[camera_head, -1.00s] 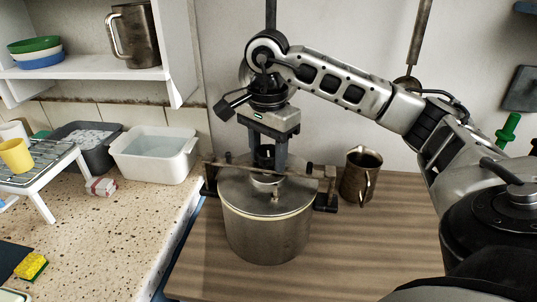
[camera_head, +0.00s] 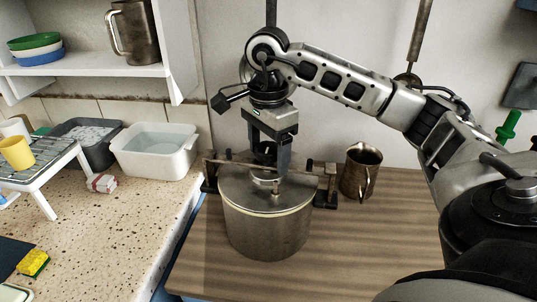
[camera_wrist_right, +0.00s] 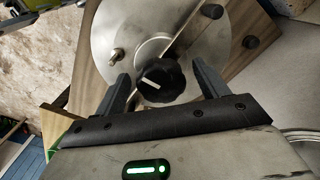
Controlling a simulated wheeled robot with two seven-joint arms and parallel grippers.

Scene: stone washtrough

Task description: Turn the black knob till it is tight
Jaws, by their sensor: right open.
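The black knob (camera_wrist_right: 161,80) sits above the lid of a metal pot, and a pale line marks its top. In the head view the knob (camera_head: 265,150) is partly hidden behind my right gripper. My right gripper (camera_head: 268,165) points down over the pot, and its jaws are apart on either side of the knob. In the wrist view the right gripper's fingers (camera_wrist_right: 166,82) stand clear of the knob, with a gap on both sides. The pot (camera_head: 265,228) stands on a wooden board, with a bar clamp (camera_head: 225,160) across its lid. My left gripper is out of view.
A metal jug (camera_head: 360,172) stands right of the pot. A white basin of water (camera_head: 155,150) is on the speckled counter at left, near a rack with a yellow cup (camera_head: 17,153). The board (camera_head: 390,240) is clear at front right.

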